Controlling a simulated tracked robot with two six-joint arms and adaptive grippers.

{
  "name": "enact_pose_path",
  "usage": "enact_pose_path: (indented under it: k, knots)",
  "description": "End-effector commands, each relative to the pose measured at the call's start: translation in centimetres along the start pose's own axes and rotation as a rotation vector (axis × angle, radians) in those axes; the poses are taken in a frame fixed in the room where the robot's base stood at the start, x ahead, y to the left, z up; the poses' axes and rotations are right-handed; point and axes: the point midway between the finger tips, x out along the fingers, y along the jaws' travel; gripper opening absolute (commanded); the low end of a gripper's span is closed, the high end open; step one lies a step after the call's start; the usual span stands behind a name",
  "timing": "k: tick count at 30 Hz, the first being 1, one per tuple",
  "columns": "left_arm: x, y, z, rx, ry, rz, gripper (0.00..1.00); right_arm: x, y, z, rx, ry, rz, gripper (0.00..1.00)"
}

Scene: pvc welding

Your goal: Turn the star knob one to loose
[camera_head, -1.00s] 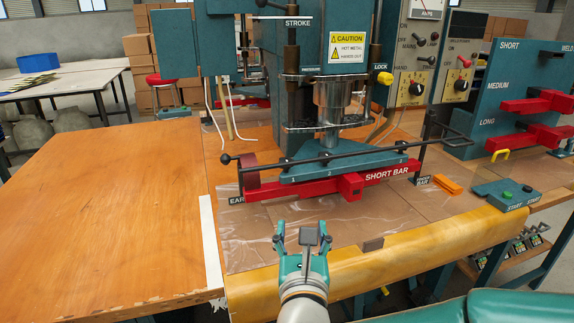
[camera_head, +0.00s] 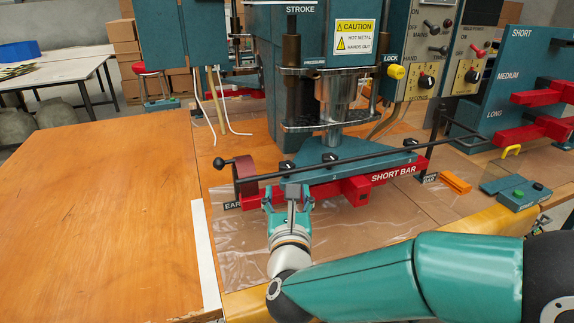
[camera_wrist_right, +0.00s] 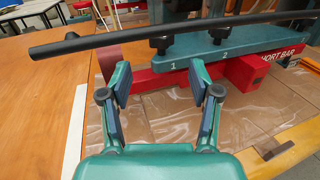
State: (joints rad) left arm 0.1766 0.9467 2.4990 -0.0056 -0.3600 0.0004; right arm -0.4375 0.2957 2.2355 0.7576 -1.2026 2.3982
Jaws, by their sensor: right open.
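Star knob one is a small black knob (camera_head: 285,167) on the left end of the teal clamp plate (camera_head: 325,160). It also shows in the right wrist view (camera_wrist_right: 160,43), above the white number 1 and partly behind a long black rod (camera_wrist_right: 110,40). My right gripper (camera_head: 289,192) is just in front of the plate's left end, near the red short bar (camera_head: 395,172). In the wrist view its fingers (camera_wrist_right: 160,76) are open and apart, with nothing between them; the knob lies beyond the tips. My left gripper is not in view.
The long black rod crosses in front of the plate and knobs. Knob two (camera_wrist_right: 218,35) stands to the right. Clear film (camera_head: 240,245) lies on the wooden table. A control box (camera_head: 515,192) is at the right. The left wooden board (camera_head: 100,210) is bare.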

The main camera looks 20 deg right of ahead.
Motion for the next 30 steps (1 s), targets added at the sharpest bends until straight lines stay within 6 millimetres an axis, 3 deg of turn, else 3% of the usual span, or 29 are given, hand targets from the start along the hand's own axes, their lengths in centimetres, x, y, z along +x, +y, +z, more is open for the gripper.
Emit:
enact_pose_path:
  k: [6, 13, 18, 27, 30]
  knots:
    - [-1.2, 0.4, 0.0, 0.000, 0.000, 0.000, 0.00, 5.0, -0.2, 0.1, -0.001, 0.001, -0.005, 0.62]
    - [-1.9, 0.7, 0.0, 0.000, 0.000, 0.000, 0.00, 8.6, -0.2, 0.1, 0.000, 0.000, -0.003, 0.62]
    - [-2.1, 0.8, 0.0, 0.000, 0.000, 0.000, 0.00, 9.9, -0.2, 0.1, 0.001, 0.000, -0.002, 0.62]
    - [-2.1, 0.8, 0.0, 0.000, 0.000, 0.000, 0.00, 10.1, -0.2, 0.0, 0.000, 0.000, -0.002, 0.62]
    - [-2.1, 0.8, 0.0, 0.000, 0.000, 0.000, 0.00, 10.1, -0.2, 0.0, 0.000, -0.001, -0.002, 0.49]
